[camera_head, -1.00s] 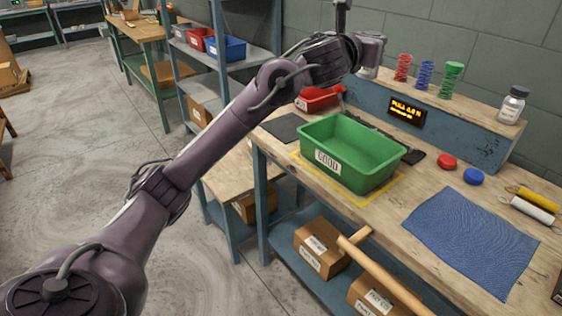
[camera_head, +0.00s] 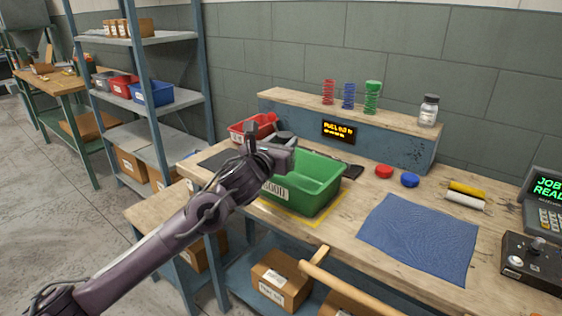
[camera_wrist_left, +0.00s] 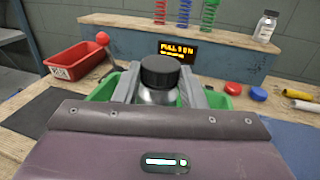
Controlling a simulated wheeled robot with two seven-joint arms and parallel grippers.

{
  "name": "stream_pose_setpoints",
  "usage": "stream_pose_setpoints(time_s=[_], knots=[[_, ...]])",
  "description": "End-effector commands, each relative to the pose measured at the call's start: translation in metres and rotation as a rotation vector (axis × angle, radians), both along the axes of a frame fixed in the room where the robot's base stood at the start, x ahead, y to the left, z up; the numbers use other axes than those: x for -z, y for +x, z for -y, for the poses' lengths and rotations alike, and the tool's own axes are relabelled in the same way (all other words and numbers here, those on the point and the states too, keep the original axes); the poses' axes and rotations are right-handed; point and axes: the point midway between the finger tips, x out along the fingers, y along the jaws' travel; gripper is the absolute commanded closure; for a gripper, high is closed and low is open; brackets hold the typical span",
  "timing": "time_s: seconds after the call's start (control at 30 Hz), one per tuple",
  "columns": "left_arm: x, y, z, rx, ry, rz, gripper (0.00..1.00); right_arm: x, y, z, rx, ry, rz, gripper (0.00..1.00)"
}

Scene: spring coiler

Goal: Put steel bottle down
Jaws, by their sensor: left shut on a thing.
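The steel bottle (camera_wrist_left: 158,82), silver with a black screw cap, is upright between the fingers of my left gripper (camera_wrist_left: 160,92) in the left wrist view. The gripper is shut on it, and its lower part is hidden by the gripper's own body. In the head view my left gripper (camera_head: 284,146) is over the back left part of the green bin (camera_head: 318,192), with a little of the bottle showing. I cannot tell how far the bottle is above the bin floor. My right gripper is not in view.
A red bin (camera_head: 250,128) stands behind on the left. A raised blue ledge (camera_head: 400,148) carries several coil springs and a capped jar (camera_head: 429,110). Red (camera_head: 384,171) and blue (camera_head: 410,180) discs, rollers and a blue mat (camera_head: 420,238) lie to the right of the green bin.

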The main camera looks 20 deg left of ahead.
Motion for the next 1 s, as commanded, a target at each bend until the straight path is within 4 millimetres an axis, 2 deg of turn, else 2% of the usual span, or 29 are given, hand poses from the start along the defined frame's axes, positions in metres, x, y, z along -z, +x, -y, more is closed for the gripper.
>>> stream_pose_setpoints(time_s=[0.17, 0.4, 1.0], knots=[[0.01, 0.0, 0.0, 0.001, -0.003, 0.003, 0.93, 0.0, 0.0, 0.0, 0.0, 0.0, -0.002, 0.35], [0.045, 0.0, 0.0, -0.001, -0.002, 0.002, 0.93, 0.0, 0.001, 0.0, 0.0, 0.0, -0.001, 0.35], [0.051, 0.0, 0.0, -0.001, -0.002, 0.005, 0.93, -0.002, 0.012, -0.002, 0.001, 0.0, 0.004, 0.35]])
